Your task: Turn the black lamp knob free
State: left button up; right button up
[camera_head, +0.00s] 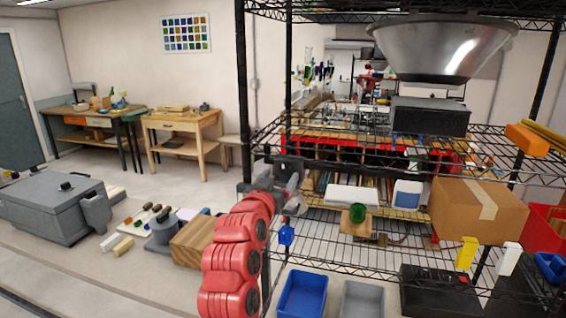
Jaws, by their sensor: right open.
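A large silver metal shade, which looks like a lamp (440,45), is at the top right in the shelving unit. I cannot make out a black lamp knob for certain. My right gripper (296,188), grey at the end of my red arm, is open beside the shelf's front left post. Nothing shows between its fingers. It is left of and well below the silver shade, apart from it. My left gripper is not in view.
The wire shelving holds a black box (430,116), a cardboard box (478,208) and a green round item (357,213). A blue bin (302,294) and a grey bin (362,300) are below.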

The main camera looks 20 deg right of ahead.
aim_at(284, 171)
jog(key=p+x, duration=0.1)
jog(key=x, duration=0.3)
